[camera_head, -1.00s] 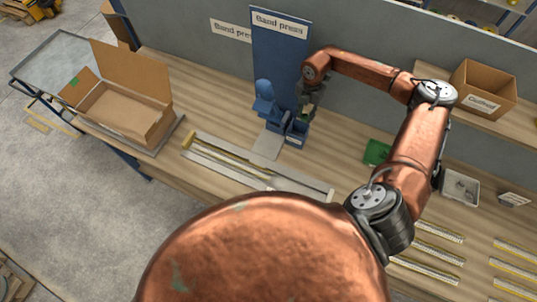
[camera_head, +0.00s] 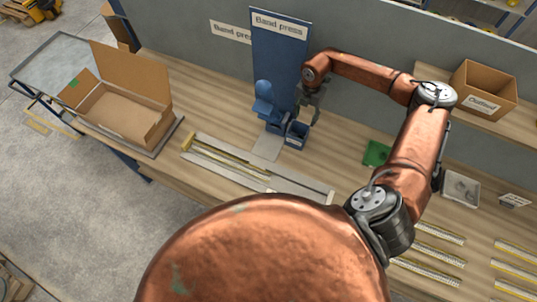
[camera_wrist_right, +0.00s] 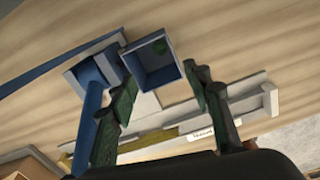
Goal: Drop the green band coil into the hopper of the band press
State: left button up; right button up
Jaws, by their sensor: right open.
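The band press (camera_head: 268,104) is a blue machine on the bench in front of a tall blue sign board. Its hopper (camera_head: 296,136) is a small open blue box at its right side. In the right wrist view the hopper (camera_wrist_right: 150,72) shows from above, and the green band coil (camera_wrist_right: 159,46) lies inside it, near one corner. My right gripper (camera_head: 307,117) is just above the hopper. In the wrist view its two dark fingers (camera_wrist_right: 166,100) are spread apart with nothing between them. My left gripper is not in view.
Long pale rails (camera_head: 225,163) lie on the bench in front of the press. An open cardboard box (camera_head: 118,112) stands at the left and another carton (camera_head: 485,88) at the back right. A green item (camera_head: 376,153) and a grey tray (camera_head: 461,188) are to the right.

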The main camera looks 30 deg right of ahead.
notch_tip(320, 180, up, 12)
dwell(0.4)
jog(key=shift+f, duration=0.15)
